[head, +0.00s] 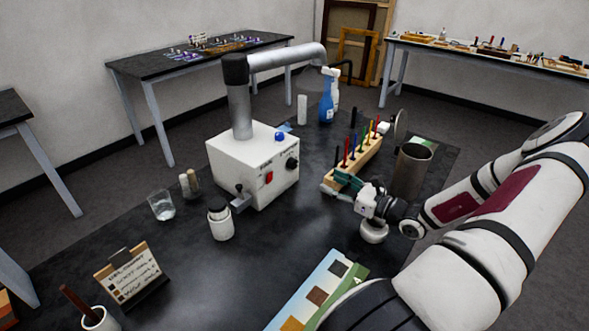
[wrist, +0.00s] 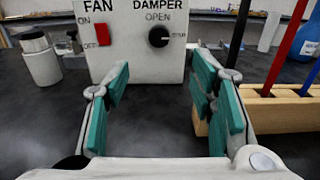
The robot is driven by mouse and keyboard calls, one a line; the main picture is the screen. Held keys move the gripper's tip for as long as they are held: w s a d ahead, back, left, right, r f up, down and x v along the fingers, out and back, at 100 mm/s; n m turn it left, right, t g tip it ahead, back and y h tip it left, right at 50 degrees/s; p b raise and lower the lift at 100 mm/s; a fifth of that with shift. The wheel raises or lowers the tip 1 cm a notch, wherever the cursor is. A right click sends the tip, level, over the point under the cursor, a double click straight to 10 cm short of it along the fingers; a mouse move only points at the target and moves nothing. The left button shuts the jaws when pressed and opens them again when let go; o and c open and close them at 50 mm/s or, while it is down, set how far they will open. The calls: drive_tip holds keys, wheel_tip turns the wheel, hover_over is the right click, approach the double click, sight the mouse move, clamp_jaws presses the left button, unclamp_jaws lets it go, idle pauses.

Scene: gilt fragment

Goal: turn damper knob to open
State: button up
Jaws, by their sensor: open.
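The damper knob (head: 292,163) is a black round knob on the front of a white box (head: 228,163). In the wrist view the knob (wrist: 158,37) sits below the words DAMPER and OPEN. A light mark on it points right, toward a small label too blurred to read surely. My gripper (head: 336,182) is open and empty, with teal finger pads. In the wrist view its fingertips (wrist: 162,75) are spread in front of the box, below the knob and apart from it.
A red fan switch (wrist: 103,35) marked OFF is left of the knob. A wooden rack (head: 357,162) of coloured tools stands close to my gripper's right finger. A metal cylinder (head: 411,172) stands behind my wrist. A white jar (head: 221,222) stands left of the box.

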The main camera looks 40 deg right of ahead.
sight(295, 165)
drive_tip(key=w, duration=0.4)
drive_tip(key=w+a, duration=0.1)
drive_tip(key=w, duration=0.8)
drive_tip(key=shift+a+p, duration=0.3)
drive_tip(key=shift+a, duration=0.1)
drive_tip(key=c, duration=1.2)
